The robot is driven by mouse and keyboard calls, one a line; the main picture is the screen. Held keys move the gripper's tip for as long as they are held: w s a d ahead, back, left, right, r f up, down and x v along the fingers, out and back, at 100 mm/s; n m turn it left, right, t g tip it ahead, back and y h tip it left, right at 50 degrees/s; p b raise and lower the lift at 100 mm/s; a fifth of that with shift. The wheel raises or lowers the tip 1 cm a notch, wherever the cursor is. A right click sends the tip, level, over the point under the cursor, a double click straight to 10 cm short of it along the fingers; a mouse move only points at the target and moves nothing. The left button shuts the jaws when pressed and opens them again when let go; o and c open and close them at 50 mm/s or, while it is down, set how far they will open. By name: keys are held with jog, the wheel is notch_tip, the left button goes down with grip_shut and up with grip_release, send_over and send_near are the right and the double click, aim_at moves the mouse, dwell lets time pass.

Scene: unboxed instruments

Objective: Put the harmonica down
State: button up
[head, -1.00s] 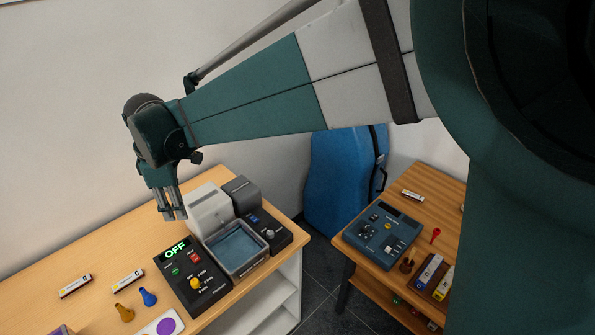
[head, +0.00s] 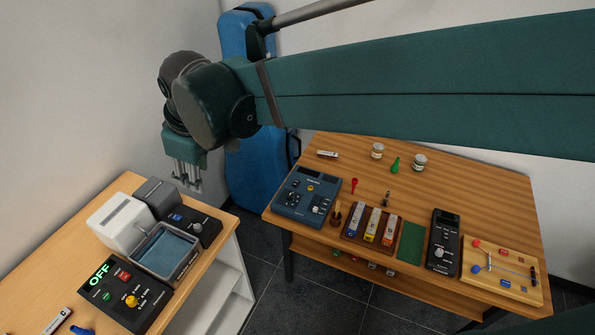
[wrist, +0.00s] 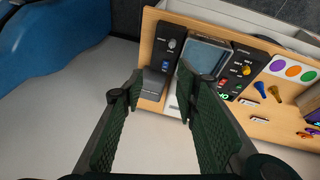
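My gripper (head: 187,178) hangs from the arm above the back end of the left table, close to the blue case. In the wrist view my gripper (wrist: 160,78) has its two green-padded fingers spread, with nothing visible between them. A small white-and-black bar (head: 328,154), looking like a harmonica, lies at the back left of the right table. A similar bar (head: 58,320) lies at the front of the left table. The wrist view also shows small pale bars (wrist: 259,88) on the left table. I cannot tell which one the task means.
The left table carries an OFF panel (head: 103,301), an open-topped bin (head: 191,262) and grey boxes. The right table (head: 477,190) holds a blue device (head: 305,198), a rack of coloured items, jars and a black panel. A floor gap (head: 262,244) separates the tables.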

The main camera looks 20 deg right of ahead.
jog(key=s+d+f+m+t+h, duration=0.1)
jog(key=s+d+m, duration=0.4)
jog(key=d, duration=0.7)
jog(key=s+d+f+m+t, duration=0.2)
jog(key=s+d+m, duration=0.4)
jog(key=d, duration=0.7)
jog(key=s, duration=0.2)
jog(key=shift+s+d+f+h, duration=0.2)
jog(key=shift+s+f+h, duration=0.15)
jog(key=shift+h, duration=0.05)
jog(key=shift+f, duration=0.15)
notch_tip(320, 180, down, 21)
jog(key=b, duration=2.1)
jog(key=shift+r, duration=0.2)
dwell(1.6)
